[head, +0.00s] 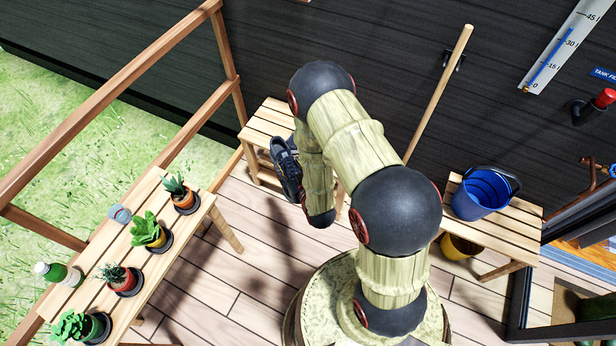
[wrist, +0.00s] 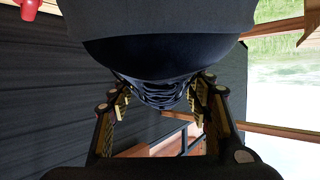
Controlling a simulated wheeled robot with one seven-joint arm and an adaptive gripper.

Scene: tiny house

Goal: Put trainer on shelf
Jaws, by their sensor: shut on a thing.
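A dark navy trainer (head: 287,168) hangs in the air left of my arm in the head view, with its length running roughly up and down. In the wrist view the trainer (wrist: 160,55) fills the top middle, very close to the camera. My gripper (wrist: 163,92) has one finger on each side of it and is shut on it. In the head view my arm hides the gripper. The slatted wooden shelf (head: 266,117) stands against the dark wall behind the trainer. A lower level shows under its top. The arm and trainer hide its right part.
A plant bench (head: 205,208) with several potted plants stands at left, beside a wooden railing (head: 110,110). A second slatted bench (head: 505,222) at right holds a blue bucket (head: 483,192). A wooden pole (head: 440,92) leans on the wall. Decking (head: 235,270) is clear between the benches.

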